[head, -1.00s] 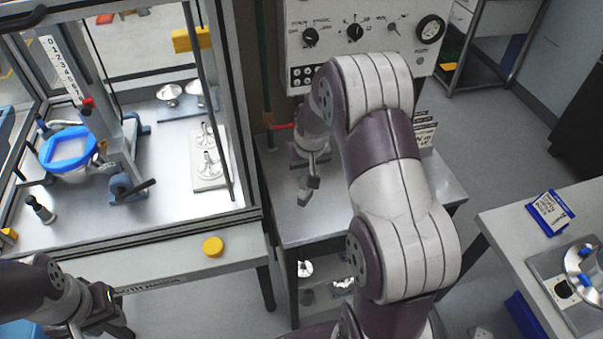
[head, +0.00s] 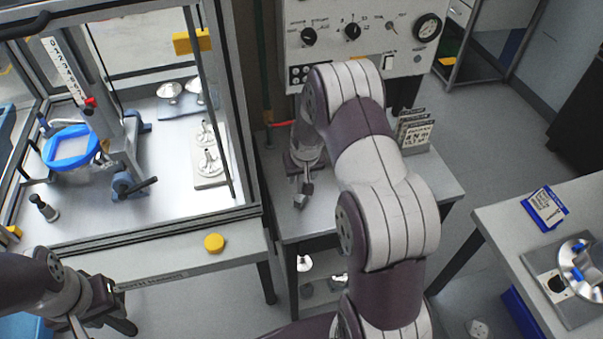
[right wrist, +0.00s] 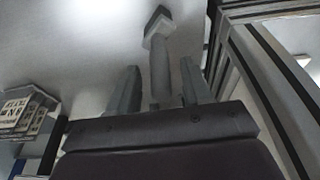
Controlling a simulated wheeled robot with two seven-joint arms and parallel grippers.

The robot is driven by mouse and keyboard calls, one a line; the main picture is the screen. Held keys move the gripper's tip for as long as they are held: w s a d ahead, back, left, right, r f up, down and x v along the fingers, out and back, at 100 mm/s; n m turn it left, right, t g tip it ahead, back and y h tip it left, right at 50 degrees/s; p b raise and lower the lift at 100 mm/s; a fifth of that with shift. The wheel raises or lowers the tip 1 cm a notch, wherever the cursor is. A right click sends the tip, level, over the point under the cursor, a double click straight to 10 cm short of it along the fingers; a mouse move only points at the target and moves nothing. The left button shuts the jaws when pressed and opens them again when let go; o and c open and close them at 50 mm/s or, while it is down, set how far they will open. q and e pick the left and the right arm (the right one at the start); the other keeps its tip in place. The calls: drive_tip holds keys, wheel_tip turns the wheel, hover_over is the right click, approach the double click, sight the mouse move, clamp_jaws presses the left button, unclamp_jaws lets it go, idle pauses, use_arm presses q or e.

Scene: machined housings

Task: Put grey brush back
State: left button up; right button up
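The grey brush (head: 301,198) hangs below my right gripper (head: 305,172) over the grey side table. In the right wrist view, its thin handle (right wrist: 160,75) runs out between the two fingers of the gripper (right wrist: 160,88) and ends in a blocky head (right wrist: 157,28). The brush has moved along with this gripper, so it appears held; the exact finger contact is hidden. Whether the brush head touches the table I cannot tell. My left gripper (head: 113,306) is at the lower left, away from the brush; its fingers are too dark to read.
The side table (head: 430,180) holds a stand of labelled cards (head: 414,132) at its back right. A control panel (head: 365,45) stands behind it. On the left is a framed enclosure with a yellow knob (head: 214,243) at its front. A right-hand bench carries a round metal fixture (head: 580,262).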

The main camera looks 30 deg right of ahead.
drive_tip(key=shift+r, duration=0.25)
drive_tip(key=a+b+v, duration=0.1)
drive_tip(key=b+v, duration=0.2)
drive_tip(key=v, duration=0.8)
drive_tip(key=s+a+f+n+g, duration=0.1)
drive_tip(key=s+a, duration=0.4)
drive_tip(key=s, duration=0.3)
drive_tip(key=s+a+f+n, duration=0.1)
drive_tip(key=s+a+n, duration=0.1)
drive_tip(key=s+a, duration=0.3)
drive_tip(key=s, duration=0.3)
drive_tip(key=shift+s+g+y, duration=0.25)
drive_tip(key=shift+g+y, duration=0.15)
drive_tip(key=shift+s+a, duration=0.15)
